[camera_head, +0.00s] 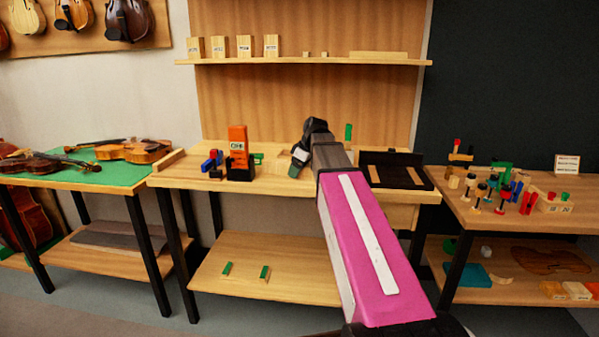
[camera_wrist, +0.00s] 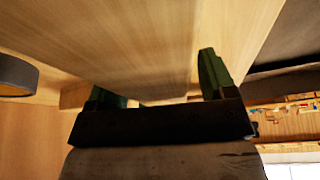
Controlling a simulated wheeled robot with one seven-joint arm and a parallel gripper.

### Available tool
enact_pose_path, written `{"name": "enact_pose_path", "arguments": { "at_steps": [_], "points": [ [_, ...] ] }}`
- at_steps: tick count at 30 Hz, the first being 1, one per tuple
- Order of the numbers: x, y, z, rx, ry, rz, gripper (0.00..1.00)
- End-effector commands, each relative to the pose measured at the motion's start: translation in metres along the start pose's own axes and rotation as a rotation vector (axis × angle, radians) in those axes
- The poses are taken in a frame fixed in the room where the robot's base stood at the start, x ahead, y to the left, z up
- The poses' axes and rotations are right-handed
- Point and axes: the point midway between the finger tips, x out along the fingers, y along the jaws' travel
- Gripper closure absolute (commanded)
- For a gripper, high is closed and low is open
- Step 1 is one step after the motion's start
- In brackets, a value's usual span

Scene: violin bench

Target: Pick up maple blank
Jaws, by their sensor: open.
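My gripper (camera_wrist: 158,76) shows in the wrist view with its two green fingers apart. A broad pale wooden surface (camera_wrist: 140,35) fills the top of that view, close to the fingers. A pale wooden edge shows between and behind the fingers; I cannot tell whether either finger touches it. I cannot tell for sure whether this wood is the maple blank or part of the bench.
An orange block (camera_head: 238,140) stands at the bench's left in a dark holder. A black tray (camera_head: 392,157) lies right of my wrist. The wall shelf (camera_head: 300,62) holds several labelled wooden blocks. The right table (camera_head: 500,213) is crowded with small tools. Violins lie on the left table.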

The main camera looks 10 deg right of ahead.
Motion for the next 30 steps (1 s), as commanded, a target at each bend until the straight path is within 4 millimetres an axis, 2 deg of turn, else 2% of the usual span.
{"name": "enact_pose_path", "arguments": {
  "at_steps": [6, 7, 13, 23, 30],
  "points": [
    [0.002, 0.0, 0.0, 0.0, 0.0, 0.0, 0.23],
    [0.002, 0.0, 0.0, 0.0, 0.0, 0.0, 0.27],
    [0.002, 0.0, 0.0, 0.0, 0.0, 0.0, 0.91],
    [-0.001, 0.0, -0.002, 0.0, 0.001, 0.001, 0.91],
    [-0.029, 0.001, -0.014, -0.002, 0.002, 0.003, 0.91]
  ]
}}
